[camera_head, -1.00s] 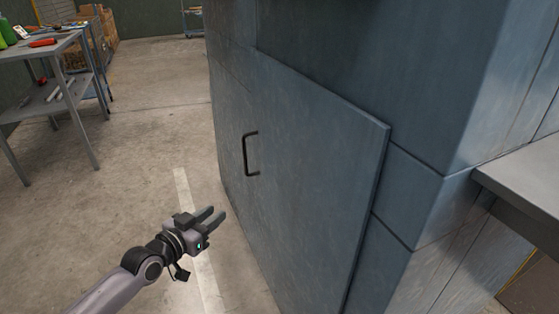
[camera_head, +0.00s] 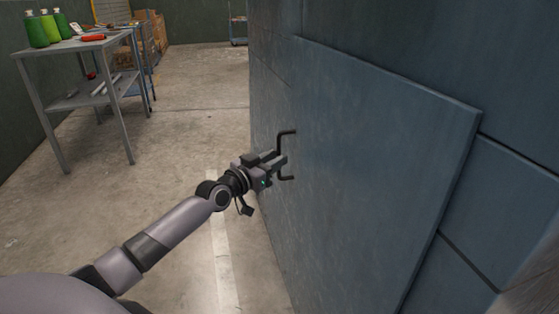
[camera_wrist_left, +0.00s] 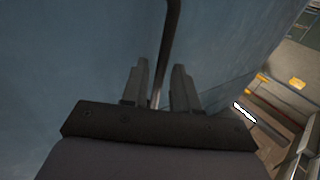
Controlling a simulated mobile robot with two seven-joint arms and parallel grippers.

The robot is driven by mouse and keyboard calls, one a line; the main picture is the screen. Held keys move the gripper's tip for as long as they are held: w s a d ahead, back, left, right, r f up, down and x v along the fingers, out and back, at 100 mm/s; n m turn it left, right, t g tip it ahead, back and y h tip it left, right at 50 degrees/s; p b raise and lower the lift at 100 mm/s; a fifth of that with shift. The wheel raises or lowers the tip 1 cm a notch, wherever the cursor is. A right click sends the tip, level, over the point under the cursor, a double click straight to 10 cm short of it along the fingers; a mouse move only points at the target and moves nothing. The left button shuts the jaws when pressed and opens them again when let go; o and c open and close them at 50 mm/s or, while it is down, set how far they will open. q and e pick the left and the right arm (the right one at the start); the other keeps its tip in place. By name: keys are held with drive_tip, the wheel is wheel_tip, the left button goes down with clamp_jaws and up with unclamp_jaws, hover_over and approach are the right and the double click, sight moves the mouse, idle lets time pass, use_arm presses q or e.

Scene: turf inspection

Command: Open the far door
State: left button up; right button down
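The blue-grey door (camera_head: 375,165) is a flat panel on the large blue-grey cabinet, and it looks shut. Its black bar handle (camera_head: 279,142) is near the panel's left edge. My left gripper (camera_head: 279,161) is at the handle and hides its middle part. In the left wrist view the two fingers (camera_wrist_left: 160,78) are apart, and the handle bar (camera_wrist_left: 170,45) runs between them, closer to the left finger. Contact between finger and bar cannot be told. My right gripper is not in view.
A grey metal table (camera_head: 85,47) with green bottles (camera_head: 37,32) and tools stands at the far left. Shelving with boxes (camera_head: 150,35) is behind it. The concrete floor (camera_head: 190,110) between table and cabinet is clear, with a pale line (camera_head: 222,265) along the cabinet.

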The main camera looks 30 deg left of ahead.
use_arm(q)
drive_tip(key=shift+w+d+b, duration=0.15)
drive_tip(key=shift+w+b, duration=0.15)
drive_tip(key=shift+w, duration=0.8)
clamp_jaws()
drive_tip(key=shift+s, duration=0.1)
